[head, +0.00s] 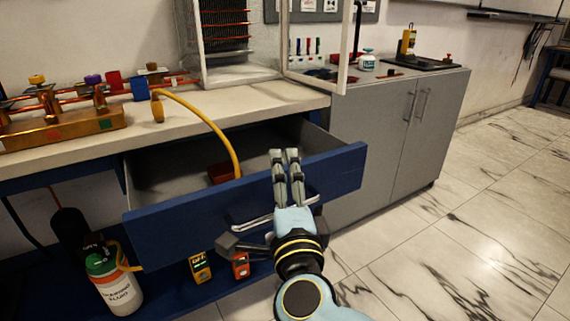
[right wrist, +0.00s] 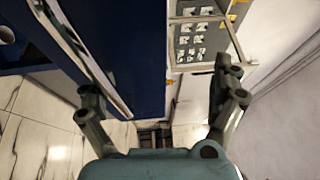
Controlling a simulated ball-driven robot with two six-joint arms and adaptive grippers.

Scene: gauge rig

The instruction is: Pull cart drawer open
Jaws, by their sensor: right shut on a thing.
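The cart drawer (head: 185,222) has a blue front and a grey inside, and it stands pulled out below the pale worktop. A dark red item (head: 221,172) lies inside it. Its silver handle (head: 252,223) runs across the front. In the right wrist view the fingers (right wrist: 158,90) show on either side of the view, with the blue panel and a silver bar near the left finger. The exact contact is hidden. My left gripper is out of view.
A grey cabinet (head: 385,150) stands right of the drawer. A yellow hose (head: 208,122) hangs from the worktop (head: 270,98) into the drawer. A white bottle (head: 118,292) and a yellow meter (head: 200,267) are below. Marble floor (head: 470,230) is clear at right.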

